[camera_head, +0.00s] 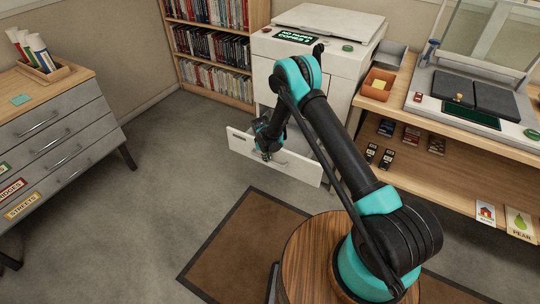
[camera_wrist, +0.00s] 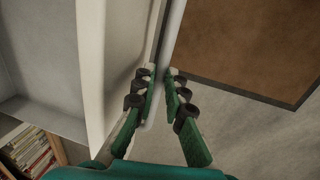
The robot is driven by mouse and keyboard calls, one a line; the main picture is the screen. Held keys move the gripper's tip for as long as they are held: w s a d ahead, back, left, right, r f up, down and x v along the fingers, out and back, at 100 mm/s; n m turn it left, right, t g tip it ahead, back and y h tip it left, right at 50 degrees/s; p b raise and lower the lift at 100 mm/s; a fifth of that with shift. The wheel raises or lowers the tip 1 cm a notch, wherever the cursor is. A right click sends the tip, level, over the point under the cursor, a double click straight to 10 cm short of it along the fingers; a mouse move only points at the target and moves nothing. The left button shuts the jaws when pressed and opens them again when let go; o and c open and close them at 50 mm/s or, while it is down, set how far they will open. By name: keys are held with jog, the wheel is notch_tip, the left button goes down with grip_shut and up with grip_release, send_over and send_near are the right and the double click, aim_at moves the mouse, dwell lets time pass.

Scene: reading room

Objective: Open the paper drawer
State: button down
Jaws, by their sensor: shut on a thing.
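The white paper drawer (camera_head: 300,168) stands pulled out from the lower part of the white copier (camera_head: 335,68), with a gap between its front panel and the cabinet. My gripper (camera_head: 266,154) reaches down at the drawer's front panel, left of its middle. The pale inside of the drawer shows on the left there. My fingers and wrist hide part of the front panel.
A bookshelf (camera_head: 212,50) stands left of the copier, and a wooden table (camera_head: 455,165) with a shelf stands at right. A grey drawer cabinet (camera_head: 60,140) is at far left. The floor before the drawer is clear, with a flat brown mat (camera_head: 235,235).

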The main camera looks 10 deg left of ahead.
jog(key=shift+s+a, duration=0.15)
jog(key=shift+s, duration=0.35)
jog(key=c, duration=1.9)
grip_release()
jog(key=shift+o, duration=0.2)
jog(key=shift+r, duration=0.1)
notch_tip(320, 180, up, 12)
jog(key=s, duration=0.2)
jog(key=shift+a+f, duration=0.2)
jog(key=shift+a, duration=0.2)
